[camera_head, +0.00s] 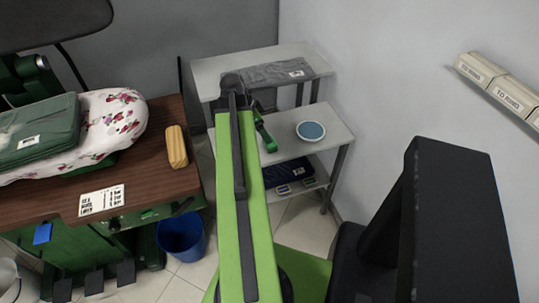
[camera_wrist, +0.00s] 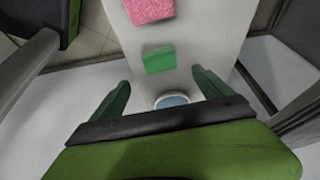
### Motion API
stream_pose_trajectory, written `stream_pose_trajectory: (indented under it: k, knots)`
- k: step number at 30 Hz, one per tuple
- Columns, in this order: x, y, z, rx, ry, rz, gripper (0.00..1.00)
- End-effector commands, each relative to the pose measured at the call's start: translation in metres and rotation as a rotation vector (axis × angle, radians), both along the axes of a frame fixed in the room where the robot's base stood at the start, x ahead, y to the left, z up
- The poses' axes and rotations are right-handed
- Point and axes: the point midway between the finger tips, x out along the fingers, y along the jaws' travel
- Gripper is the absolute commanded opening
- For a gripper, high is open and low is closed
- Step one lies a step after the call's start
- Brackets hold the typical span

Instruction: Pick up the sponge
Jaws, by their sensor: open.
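In the wrist view, a pink, speckled block (camera_wrist: 150,10), which looks like a sponge, lies on a pale shelf at the top edge, partly cut off. A smaller green block (camera_wrist: 159,59) lies nearer, just beyond my fingertips; I cannot tell if it is a sponge too. My gripper (camera_wrist: 161,78) is open and empty, its two green fingers spread on either side of the green block's line. In the head view, my gripper (camera_head: 266,138) is over the white shelf unit, mostly hidden by my arm, and neither block shows there.
A blue dish (camera_head: 311,130) sits on the middle shelf (camera_head: 338,122), right of my gripper. A grey folded cloth (camera_head: 268,75) lies on the top shelf. A wooden table (camera_head: 145,172) at left holds a tan block (camera_head: 176,147). A blue bin (camera_head: 181,238) stands below.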

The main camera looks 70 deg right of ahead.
Motion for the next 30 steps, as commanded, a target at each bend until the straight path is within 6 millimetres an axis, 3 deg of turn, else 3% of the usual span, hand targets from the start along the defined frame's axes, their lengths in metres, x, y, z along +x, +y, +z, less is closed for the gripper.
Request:
stream_pose_trajectory:
  k: [1, 3, 12, 21, 29, 30]
  knots:
    - [-0.003, -0.004, -0.023, 0.0, 0.0, -0.001, 0.89]
    - [-0.007, -0.007, -0.036, 0.0, 0.0, 0.0, 0.89]
    - [-0.013, -0.012, -0.044, 0.001, 0.0, 0.001, 0.89]
    - [-0.026, -0.024, -0.09, 0.001, 0.0, -0.001, 0.89]
    - [-0.027, -0.026, -0.088, 0.001, 0.0, 0.0, 0.89]
    - [-0.027, -0.026, -0.088, 0.001, 0.0, 0.0, 0.84]
